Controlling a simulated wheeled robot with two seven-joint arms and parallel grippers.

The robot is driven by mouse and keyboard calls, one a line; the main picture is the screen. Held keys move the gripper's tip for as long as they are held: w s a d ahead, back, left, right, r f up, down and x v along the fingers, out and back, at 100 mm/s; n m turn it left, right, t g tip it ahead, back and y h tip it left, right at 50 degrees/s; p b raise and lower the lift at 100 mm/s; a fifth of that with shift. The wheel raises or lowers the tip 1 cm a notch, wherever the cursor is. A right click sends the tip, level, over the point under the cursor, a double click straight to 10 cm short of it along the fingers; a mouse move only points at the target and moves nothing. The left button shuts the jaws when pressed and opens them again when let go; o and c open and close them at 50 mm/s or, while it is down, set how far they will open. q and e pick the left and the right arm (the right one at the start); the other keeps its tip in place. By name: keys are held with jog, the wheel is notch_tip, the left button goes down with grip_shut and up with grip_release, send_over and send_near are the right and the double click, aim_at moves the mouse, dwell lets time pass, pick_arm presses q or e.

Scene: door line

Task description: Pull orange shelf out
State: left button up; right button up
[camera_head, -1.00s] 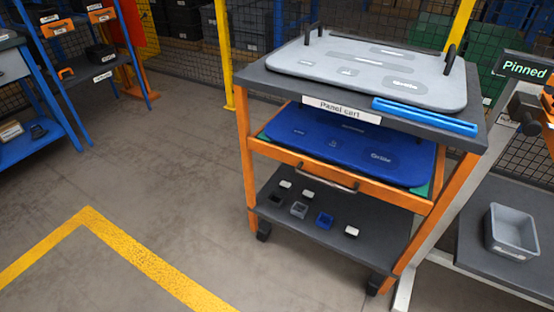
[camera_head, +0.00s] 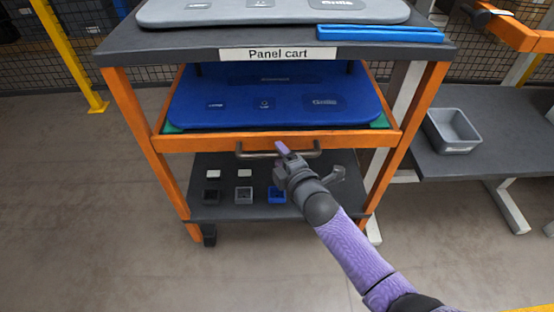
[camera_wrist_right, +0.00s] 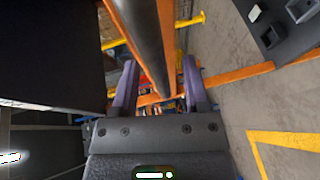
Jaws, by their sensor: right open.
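The orange shelf (camera_head: 222,143) is the orange-framed pull-out level of the panel cart, with a blue panel (camera_head: 275,104) lying on it. A dark grey bar handle (camera_head: 252,155) runs along its front. My right gripper (camera_head: 284,149) is at the handle's middle and hides part of it. In the right wrist view the open fingers (camera_wrist_right: 160,85) stand on either side of the handle bar (camera_wrist_right: 147,45), with orange frame (camera_wrist_right: 125,22) alongside. Whether they touch the bar I cannot tell. My left gripper is not in view.
The cart top (camera_head: 125,42) holds a grey panel (camera_head: 270,12) and a blue bar (camera_head: 380,34). The lower shelf (camera_head: 215,212) holds several small blocks. A side table (camera_head: 490,130) with a grey bin (camera_head: 452,129) is at right. The floor (camera_head: 90,190) at left is clear.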

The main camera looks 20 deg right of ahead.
jog(key=shift+w, duration=0.45)
jog(key=shift+a, duration=0.1)
grip_shut()
jog(key=shift+f, duration=0.1)
dwell(0.4)
dwell(0.4)
